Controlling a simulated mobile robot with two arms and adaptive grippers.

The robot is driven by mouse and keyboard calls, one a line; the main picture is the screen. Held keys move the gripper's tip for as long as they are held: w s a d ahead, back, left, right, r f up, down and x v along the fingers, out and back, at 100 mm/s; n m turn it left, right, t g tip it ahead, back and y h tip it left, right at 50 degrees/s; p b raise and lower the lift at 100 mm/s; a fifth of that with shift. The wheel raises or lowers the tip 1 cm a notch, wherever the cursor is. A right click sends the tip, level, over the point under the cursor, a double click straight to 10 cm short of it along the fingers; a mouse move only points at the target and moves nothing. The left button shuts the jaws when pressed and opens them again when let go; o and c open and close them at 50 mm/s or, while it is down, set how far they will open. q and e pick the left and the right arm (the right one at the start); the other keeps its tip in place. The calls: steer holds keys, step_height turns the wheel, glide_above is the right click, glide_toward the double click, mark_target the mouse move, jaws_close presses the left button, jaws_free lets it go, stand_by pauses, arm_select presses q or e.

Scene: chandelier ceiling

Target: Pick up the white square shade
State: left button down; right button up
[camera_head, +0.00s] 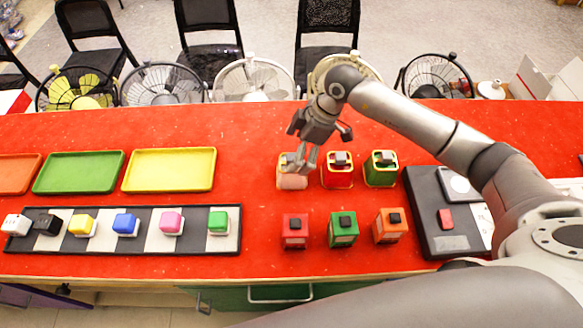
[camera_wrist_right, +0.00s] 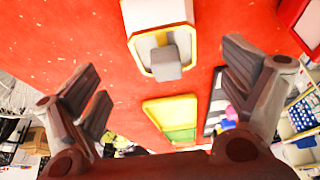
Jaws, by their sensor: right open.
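A white square shade with a yellow rim and a grey top knob (camera_head: 291,183) stands on the red table, leftmost in the back row of three. My right gripper (camera_head: 306,160) hangs just above it, pointing down, and partly covers its top. In the right wrist view the shade (camera_wrist_right: 154,14) lies beyond and between the two spread fingers, with its knob towards the camera. The right gripper (camera_wrist_right: 165,78) is open and empty, apart from the shade. My left gripper is not in view.
A red shade (camera_head: 337,178) and a green shade (camera_head: 381,178) stand close on the right. Red, green and orange boxes (camera_head: 389,229) stand in front. Trays (camera_head: 170,186) and a striped board with small cubes (camera_head: 52,243) lie left. A dark case (camera_head: 428,215) lies right.

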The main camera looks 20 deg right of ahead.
mark_target(286, 165)
steer(key=shift+a+f, duration=0.15)
steer(key=shift+f, duration=0.25)
steer(key=p+x, duration=0.1)
steer(key=x, duration=0.1)
steer(key=p+x, duration=0.1)
steer(key=x, duration=0.1)
steer(key=shift+s+a+f, duration=0.2)
steer(key=shift+a+f, duration=0.1)
steer(key=shift+a, duration=0.15)
steer(key=shift+w+a+f, duration=0.1)
steer(key=shift+f, duration=0.25)
steer(key=shift+c, duration=0.2)
steer(key=shift+r, duration=0.1)
steer(key=c, duration=1.1)
